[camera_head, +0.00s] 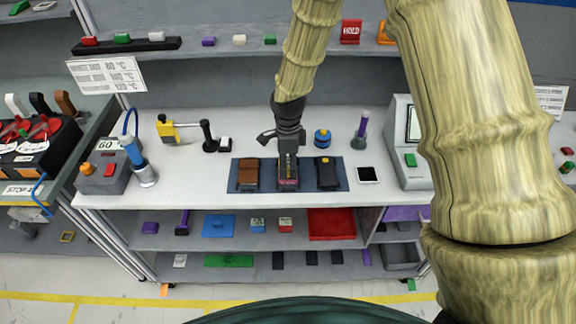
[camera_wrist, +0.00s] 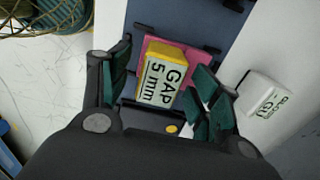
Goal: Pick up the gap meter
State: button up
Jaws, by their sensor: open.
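The gap meter (camera_wrist: 161,82) is a small yellow block with a white face reading "GAP 5 mm", set on a pink part. In the wrist view it sits between the two green-padded fingers of my gripper (camera_wrist: 160,92), with gaps on both sides. In the head view my gripper (camera_head: 287,157) reaches down over the middle of a dark blue mat (camera_head: 311,187). The gap meter's pink edge (camera_head: 288,182) shows there just below the gripper. The rest of it is mostly hidden by the gripper.
On the mat, a brown case (camera_head: 249,175) stands close on the left and a black case (camera_head: 326,173) close on the right. A blue-yellow round item (camera_head: 322,137) stands behind.

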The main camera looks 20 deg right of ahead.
jog(key=shift+f, duration=0.5)
jog(key=c, duration=1.3)
jog(key=shift+o, duration=0.2)
jog(key=shift+r, duration=0.15)
